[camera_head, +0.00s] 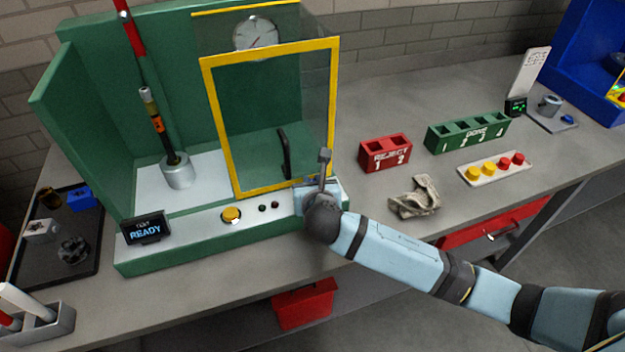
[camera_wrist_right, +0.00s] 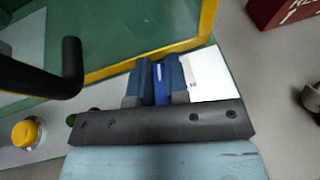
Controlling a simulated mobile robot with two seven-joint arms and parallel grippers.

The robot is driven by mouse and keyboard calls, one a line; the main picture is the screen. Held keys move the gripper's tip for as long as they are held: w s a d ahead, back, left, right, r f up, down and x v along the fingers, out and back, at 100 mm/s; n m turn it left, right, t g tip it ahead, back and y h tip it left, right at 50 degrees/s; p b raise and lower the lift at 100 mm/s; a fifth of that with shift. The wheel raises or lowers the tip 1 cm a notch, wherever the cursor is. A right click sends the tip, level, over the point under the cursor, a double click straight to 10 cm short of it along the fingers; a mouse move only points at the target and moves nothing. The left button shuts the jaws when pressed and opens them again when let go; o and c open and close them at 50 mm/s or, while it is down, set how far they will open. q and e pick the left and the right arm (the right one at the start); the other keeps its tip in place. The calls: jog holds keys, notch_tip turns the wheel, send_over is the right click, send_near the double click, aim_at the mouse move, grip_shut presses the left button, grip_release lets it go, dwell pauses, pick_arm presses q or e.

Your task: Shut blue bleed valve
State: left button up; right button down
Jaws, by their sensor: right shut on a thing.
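The blue bleed valve (camera_wrist_right: 160,72) shows in the right wrist view as a narrow blue handle between my fingers. It stands at the right front of the green test station (camera_head: 190,244), next to a white plate (camera_wrist_right: 208,76). My right gripper (camera_wrist_right: 159,90) is shut on the blue handle, one finger on each side. In the head view my right gripper (camera_head: 316,195) is at the station's front right corner, and my wrist hides the valve there. How far the handle is turned cannot be told. My left gripper is in neither view.
A yellow-framed clear guard (camera_head: 207,100) with a black handle (camera_head: 284,153) stands just behind my right gripper. A yellow button (camera_head: 231,215) is left of it. A grey cloth (camera_head: 415,197) and red reject bin (camera_head: 385,152) lie to the right, with bare bench between.

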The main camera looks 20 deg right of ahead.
jog(key=n+y+p, duration=0.2)
jog(key=p, duration=0.1)
jog(key=shift+r, duration=0.2)
jog(key=shift+f+y, duration=0.1)
jog(key=shift+y, duration=0.2)
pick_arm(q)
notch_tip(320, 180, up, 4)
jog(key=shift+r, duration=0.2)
pick_arm(e)
jog(key=shift+f, duration=0.15)
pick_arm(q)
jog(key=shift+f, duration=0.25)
pick_arm(e)
jog(key=c, duration=1.1)
grip_release()
jog(key=shift+s, duration=0.1)
pick_arm(q)
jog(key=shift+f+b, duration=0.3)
jog(key=shift+b, duration=0.05)
pick_arm(e)
jog(key=v, duration=1.3)
jog(key=shift+s+d, duration=0.1)
jog(key=shift+s, duration=0.2)
